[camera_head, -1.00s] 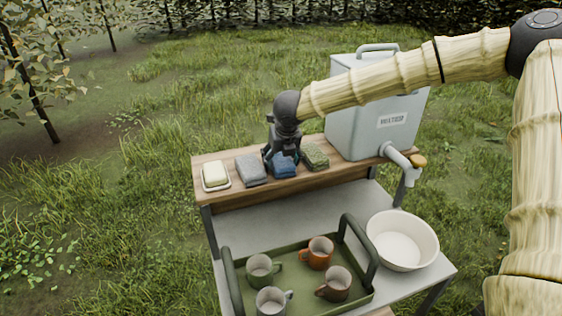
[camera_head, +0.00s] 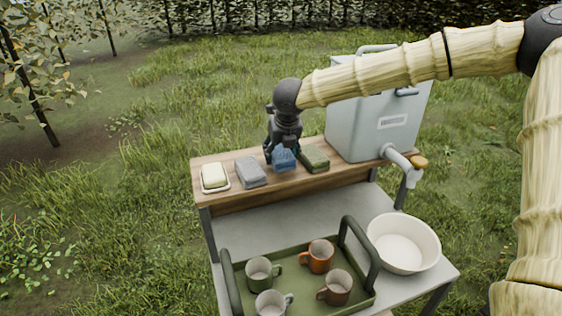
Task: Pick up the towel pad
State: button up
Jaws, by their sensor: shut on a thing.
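My gripper (camera_head: 282,153) is above the wooden shelf, pointing down and shut on a blue folded towel pad (camera_head: 284,161). The blue pad hangs from the fingers and seems a little above the shelf top. A grey folded pad (camera_head: 250,171) lies on the shelf to its left. A green pad (camera_head: 315,158) lies close on its right. The fingers hide the upper part of the blue pad.
A soap bar on a dish (camera_head: 214,178) sits at the shelf's left end. A grey water tank (camera_head: 372,120) with a tap stands at the right. Below are a green tray (camera_head: 250,300) with several mugs and a white basin (camera_head: 402,243).

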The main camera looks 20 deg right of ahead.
jog(key=s+a+r+b, duration=0.2)
jog(key=s+b, duration=0.3)
jog(key=s, duration=1.1)
jog(key=shift+a, duration=0.2)
jog(key=shift+o, duration=0.9)
jog(key=shift+c, duration=0.3)
